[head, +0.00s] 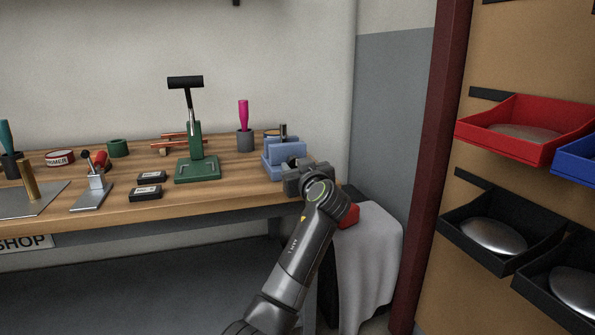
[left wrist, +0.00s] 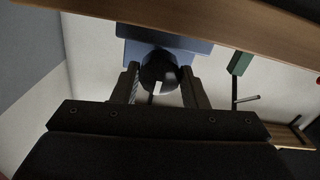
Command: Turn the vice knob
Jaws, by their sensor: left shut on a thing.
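The vice (head: 272,160) is a blue block at the right end of the workbench; it also shows in the left wrist view (left wrist: 140,47). Its dark round knob (left wrist: 158,68) with a pale mark faces my left wrist camera. My left gripper (head: 297,164) reaches the vice from the front right. In the left wrist view its two fingers stand on either side of the knob, shut on it. In the head view my gripper hides the knob and part of the vice. My right gripper is not in view.
A green press (head: 197,166) stands left of the vice, with a grey cup (head: 245,141) holding a pink-handled tool between them. Two small black boxes (head: 146,193) lie near the bench's front edge. A grey cloth (head: 370,255) hangs right of my arm. Trays (head: 500,150) line the right wall.

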